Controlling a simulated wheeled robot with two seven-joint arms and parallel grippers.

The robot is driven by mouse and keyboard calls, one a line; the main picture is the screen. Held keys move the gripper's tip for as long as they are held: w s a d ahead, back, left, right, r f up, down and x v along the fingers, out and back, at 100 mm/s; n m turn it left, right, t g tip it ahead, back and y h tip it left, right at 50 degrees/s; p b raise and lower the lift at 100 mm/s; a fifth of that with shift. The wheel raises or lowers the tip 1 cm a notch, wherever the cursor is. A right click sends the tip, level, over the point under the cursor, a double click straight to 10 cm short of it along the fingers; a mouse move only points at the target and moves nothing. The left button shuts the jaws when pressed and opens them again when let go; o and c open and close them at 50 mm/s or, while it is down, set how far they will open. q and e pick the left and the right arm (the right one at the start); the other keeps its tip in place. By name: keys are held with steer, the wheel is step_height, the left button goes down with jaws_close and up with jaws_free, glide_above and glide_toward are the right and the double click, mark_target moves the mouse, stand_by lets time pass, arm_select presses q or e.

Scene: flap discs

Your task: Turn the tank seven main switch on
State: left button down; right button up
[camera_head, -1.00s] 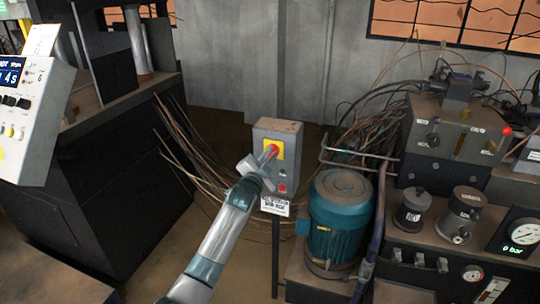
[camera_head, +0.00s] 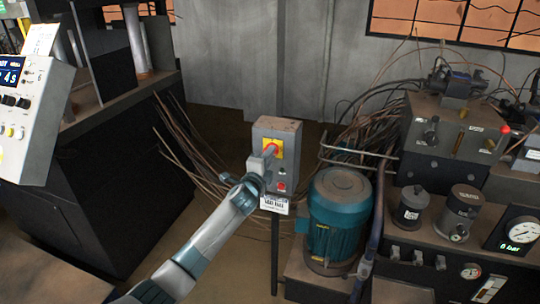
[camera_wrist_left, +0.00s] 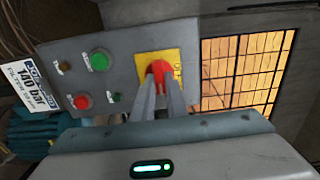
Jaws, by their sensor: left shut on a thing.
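The main switch is a red rotary handle on a yellow plate (camera_head: 278,149), on the front of a grey switch box (camera_head: 291,129) on a post. My left gripper (camera_head: 268,151) reaches it from the front left and hides much of the handle. In the left wrist view the gripper's two fingers (camera_wrist_left: 160,88) are shut on the red handle (camera_wrist_left: 160,70), in front of the yellow plate (camera_wrist_left: 172,60). Green and red buttons (camera_wrist_left: 99,61) sit beside the plate. No right gripper shows.
A teal motor (camera_head: 337,215) stands right of the box, with a pipe rail (camera_head: 355,152) and a hydraulic unit with gauges (camera_head: 520,231). A white label (camera_head: 274,204) hangs under the box. A dark press (camera_head: 120,180) and loose cables (camera_head: 185,140) are at left.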

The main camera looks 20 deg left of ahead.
steer(key=shift+d, duration=0.15)
arm_select(q)
steer(key=c, duration=1.8)
jaws_free()
steer(key=shift+o, duration=0.2)
steer(key=shift+s, duration=0.15)
